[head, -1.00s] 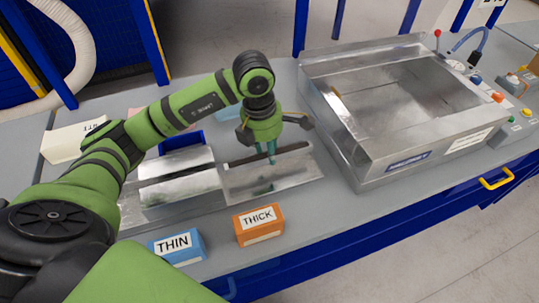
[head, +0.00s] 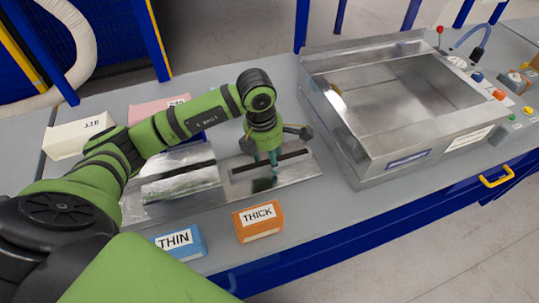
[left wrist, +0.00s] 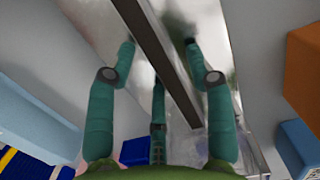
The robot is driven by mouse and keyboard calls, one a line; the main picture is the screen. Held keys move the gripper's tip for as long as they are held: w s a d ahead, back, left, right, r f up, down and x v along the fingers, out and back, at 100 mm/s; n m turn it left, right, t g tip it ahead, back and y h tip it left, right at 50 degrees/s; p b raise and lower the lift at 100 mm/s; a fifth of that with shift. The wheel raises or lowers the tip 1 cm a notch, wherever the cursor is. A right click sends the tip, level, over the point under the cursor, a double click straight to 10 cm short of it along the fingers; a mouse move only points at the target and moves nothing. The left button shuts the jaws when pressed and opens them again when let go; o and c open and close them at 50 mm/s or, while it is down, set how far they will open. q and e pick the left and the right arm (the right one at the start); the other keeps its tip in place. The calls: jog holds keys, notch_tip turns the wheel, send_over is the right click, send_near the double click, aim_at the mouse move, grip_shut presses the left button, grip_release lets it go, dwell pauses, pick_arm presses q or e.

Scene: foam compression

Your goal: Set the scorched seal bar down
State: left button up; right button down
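The seal bar (head: 288,156) is a long dark strip on a shiny metal plate (head: 298,172) in the head view. In the left wrist view the bar (left wrist: 160,45) runs slantwise between my fingers, over the shiny metal. My left gripper (head: 273,170) points down at the bar's middle. In the left wrist view its green fingers (left wrist: 160,45) stand apart, with a visible gap between the right finger and the bar. It looks open. Whether the left finger touches the bar cannot be told. Scorch marks are not discernible. My right gripper is out of view.
A second metal plate (head: 182,183) with a dark strip lies to the left, partly behind my arm. An orange THICK block (head: 258,221) and a blue THIN block (head: 180,243) stand in front. A large open metal machine (head: 380,165) stands right. Labelled boxes (head: 78,138) stand at the back left.

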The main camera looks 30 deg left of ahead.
aim_at(264, 161)
pick_arm(q)
jog(key=shift+r, duration=0.25)
notch_tip(264, 161, up, 12)
jog(key=s+a+b, duration=0.1)
jog(key=b, duration=0.2)
jog(key=shift+f, duration=0.15)
dwell(0.4)
